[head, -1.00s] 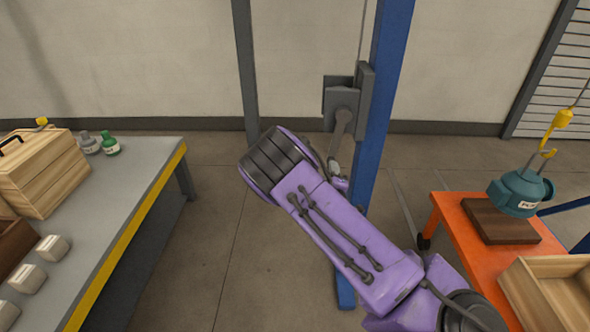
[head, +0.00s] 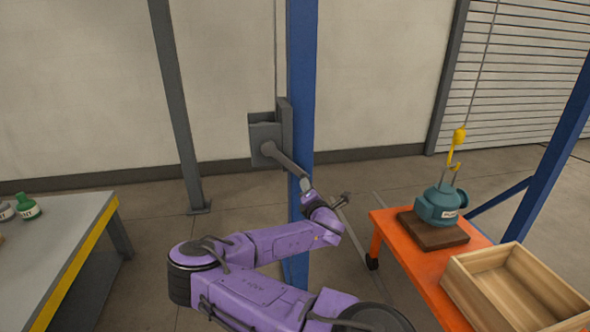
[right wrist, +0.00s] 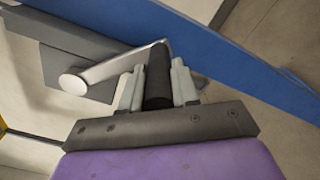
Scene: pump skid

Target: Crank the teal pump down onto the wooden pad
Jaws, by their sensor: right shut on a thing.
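The teal pump (head: 436,208) hangs from a yellow hook (head: 457,150) over the dark wooden pad (head: 432,238). Its lower edge overlaps the pad in the head view; I cannot tell whether they touch. The grey winch (head: 266,134) is on the blue post (head: 300,85), and its crank arm (head: 287,162) points down to the right. My right gripper (head: 309,194) is at the crank's outer end. In the right wrist view, its fingers (right wrist: 158,88) are shut on the black crank handle (right wrist: 159,70). My left gripper is out of view.
The pad lies on an orange table (head: 400,258), with an open wooden crate (head: 470,285) in front.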

